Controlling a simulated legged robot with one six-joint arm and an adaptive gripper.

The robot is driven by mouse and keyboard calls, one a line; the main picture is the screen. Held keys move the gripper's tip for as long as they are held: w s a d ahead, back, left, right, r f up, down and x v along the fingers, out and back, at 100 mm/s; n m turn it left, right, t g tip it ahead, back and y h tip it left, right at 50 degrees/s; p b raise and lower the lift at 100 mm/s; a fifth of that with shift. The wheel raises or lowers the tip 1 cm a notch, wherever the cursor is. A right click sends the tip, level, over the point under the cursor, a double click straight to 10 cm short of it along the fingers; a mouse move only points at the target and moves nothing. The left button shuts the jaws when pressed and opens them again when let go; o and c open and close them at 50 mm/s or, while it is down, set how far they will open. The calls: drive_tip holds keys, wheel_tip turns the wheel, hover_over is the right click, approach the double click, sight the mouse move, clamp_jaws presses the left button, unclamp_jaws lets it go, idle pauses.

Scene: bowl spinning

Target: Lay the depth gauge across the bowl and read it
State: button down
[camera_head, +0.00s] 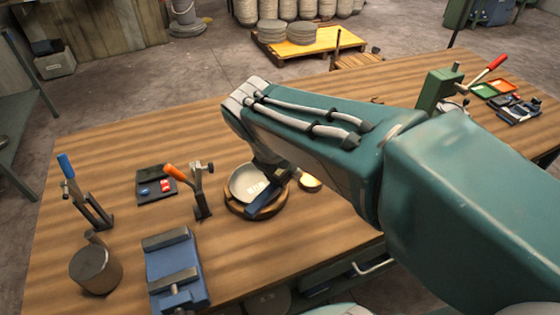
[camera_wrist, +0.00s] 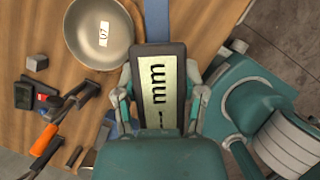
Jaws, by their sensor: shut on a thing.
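A pale round bowl (camera_head: 243,184) sits on a round wooden base (camera_head: 272,212) on the bench; a small label marks its inside. The bowl also shows at upper left in the wrist view (camera_wrist: 84,32). My gripper (camera_wrist: 160,88) is shut on the depth gauge (camera_wrist: 181,52), with a finger on each side of its dark housing. Its display shows "mm" and a short dash, turned sideways. The gauge's blue bar (camera_head: 262,202) overlaps the bowl's right front side in the head view. In the wrist view the bar lies right of the bowl. Whether they touch is unclear.
An orange-handled clamp (camera_head: 200,190), a dark tray with small blocks (camera_head: 155,187), a blue vise (camera_head: 176,270) and a dark cylinder (camera_head: 95,270) stand left of the bowl. A blue-handled clamp (camera_head: 85,195) is farther left. A small round thing (camera_head: 310,184) lies just right of the bowl.

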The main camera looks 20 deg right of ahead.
drive_tip(key=w+a+f, duration=0.1)
drive_tip(key=w+f, duration=0.1)
drive_tip(key=w, duration=0.4)
drive_tip(key=w+a+f, duration=0.2)
drive_tip(key=w, duration=0.4)
drive_tip(key=shift+w+d+f, duration=0.1)
drive_tip(key=shift+d+f, duration=0.05)
drive_tip(key=shift+f, duration=1.95)
drive_tip(key=shift+w+d+f, duration=0.1)
drive_tip(key=shift+d+f, duration=0.05)
drive_tip(key=shift+f, duration=1.95)
drive_tip(key=shift+f, duration=0.25)
drive_tip(key=shift+c, duration=0.4)
unclamp_jaws()
drive_tip(key=shift+s+r, duration=0.1)
drive_tip(key=v, duration=1.1)
drive_tip(key=shift+a+r, duration=0.25)
drive_tip(key=shift+r, duration=0.1)
